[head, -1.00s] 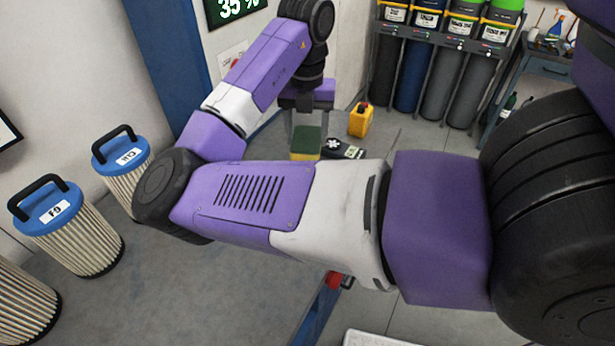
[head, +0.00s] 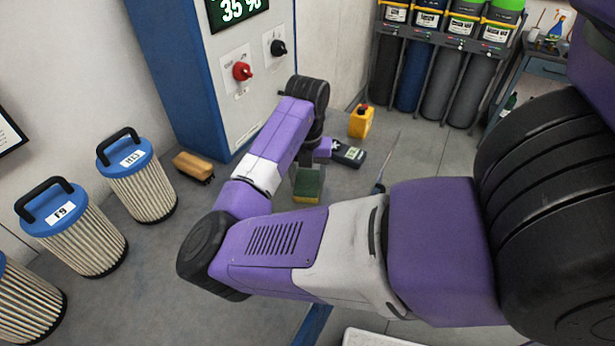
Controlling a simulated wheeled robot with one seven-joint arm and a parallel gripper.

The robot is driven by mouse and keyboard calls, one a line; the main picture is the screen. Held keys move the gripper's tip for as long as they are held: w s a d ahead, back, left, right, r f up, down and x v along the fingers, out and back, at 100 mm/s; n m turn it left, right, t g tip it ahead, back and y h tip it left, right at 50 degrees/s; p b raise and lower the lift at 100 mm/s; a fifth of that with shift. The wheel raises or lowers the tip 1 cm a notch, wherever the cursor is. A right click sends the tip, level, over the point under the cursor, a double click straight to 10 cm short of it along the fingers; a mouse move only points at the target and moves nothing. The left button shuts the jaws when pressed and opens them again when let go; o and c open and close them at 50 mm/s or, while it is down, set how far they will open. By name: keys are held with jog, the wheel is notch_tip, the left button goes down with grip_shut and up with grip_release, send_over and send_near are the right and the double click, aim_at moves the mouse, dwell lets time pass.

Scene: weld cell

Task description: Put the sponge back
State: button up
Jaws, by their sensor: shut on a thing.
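A sponge (head: 307,186), green on top with a yellow side, is held in my gripper (head: 307,170). The gripper is shut on it and points down beyond my arm's elbow, near the middle of the head view. The fingertips are small and partly hidden by the wrist. I cannot tell how far the sponge is above the floor.
A brush (head: 194,166) lies by the blue-sided cabinet (head: 180,70). Filter cartridges (head: 137,178) stand left. Gas cylinders (head: 411,75) stand in a rack at the back.

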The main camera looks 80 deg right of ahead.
aim_at(308, 180)
jog(key=shift+f, duration=0.15)
jog(key=o, duration=1.5)
jog(key=shift+c, duration=0.2)
notch_tip(308, 180, up, 12)
jog(key=b, duration=0.1)
jog(key=shift+r+b, duration=0.2)
jog(key=shift+b, duration=0.2)
